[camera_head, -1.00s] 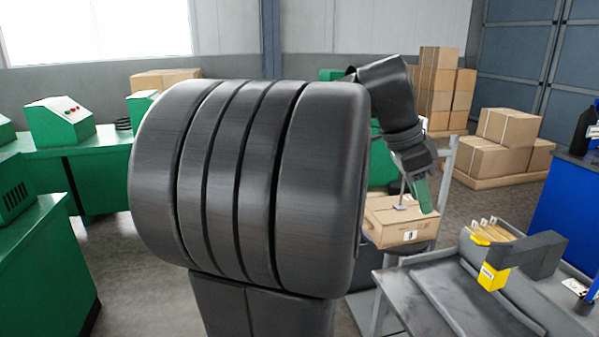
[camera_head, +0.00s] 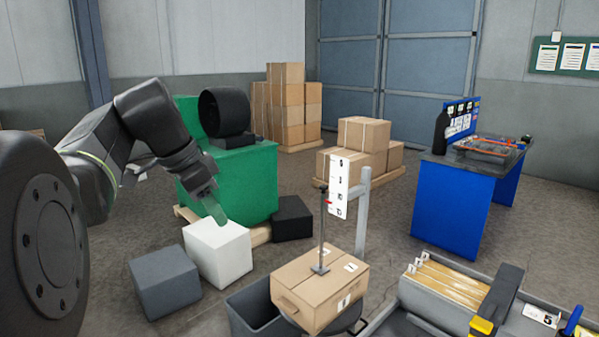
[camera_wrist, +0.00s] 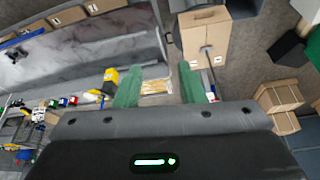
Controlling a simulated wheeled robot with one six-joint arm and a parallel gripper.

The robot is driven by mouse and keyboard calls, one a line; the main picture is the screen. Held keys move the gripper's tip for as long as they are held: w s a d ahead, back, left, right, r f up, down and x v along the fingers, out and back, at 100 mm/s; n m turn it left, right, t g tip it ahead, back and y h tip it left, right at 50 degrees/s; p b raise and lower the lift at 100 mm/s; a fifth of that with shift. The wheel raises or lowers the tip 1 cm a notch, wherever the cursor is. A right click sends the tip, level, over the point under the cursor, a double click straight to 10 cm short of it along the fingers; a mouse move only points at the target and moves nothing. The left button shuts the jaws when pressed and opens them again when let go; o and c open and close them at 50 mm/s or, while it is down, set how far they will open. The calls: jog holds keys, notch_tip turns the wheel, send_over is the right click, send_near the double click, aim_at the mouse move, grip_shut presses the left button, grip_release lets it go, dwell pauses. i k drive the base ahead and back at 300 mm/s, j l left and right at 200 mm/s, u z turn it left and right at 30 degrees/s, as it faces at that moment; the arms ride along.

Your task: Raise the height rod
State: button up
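The height rod (camera_head: 322,232) is a thin dark upright rod with a flat foot on top of a brown cardboard box (camera_head: 297,283). A small red mark shows near its upper part, beside a white scale board (camera_head: 338,183) on a grey post. My gripper (camera_head: 214,208) has green fingers and is to the left of the rod in the head view, apart from it. In the wrist view my gripper (camera_wrist: 160,90) is open with nothing held between its fingers. The rod (camera_wrist: 207,58) and box (camera_wrist: 203,32) show there beyond the right finger.
A dark bin (camera_head: 262,308) stands by the box. A white block (camera_head: 218,252) and a grey block (camera_head: 165,282) are on the floor left of it. A grey bench with a tray of folders (camera_head: 440,285) is at the right front. A blue table (camera_head: 455,200) stands behind.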

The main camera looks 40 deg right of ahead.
aim_at(320, 268)
jog(key=i+l+z, duration=0.15)
jog(key=i+z, duration=0.55)
jog(key=i, duration=0.15)
jog(key=i+z, duration=0.35)
jog(key=i+l+z, duration=0.1)
jog(key=i+l, duration=0.15)
jog(key=i, duration=0.3)
jog(key=z, duration=0.05)
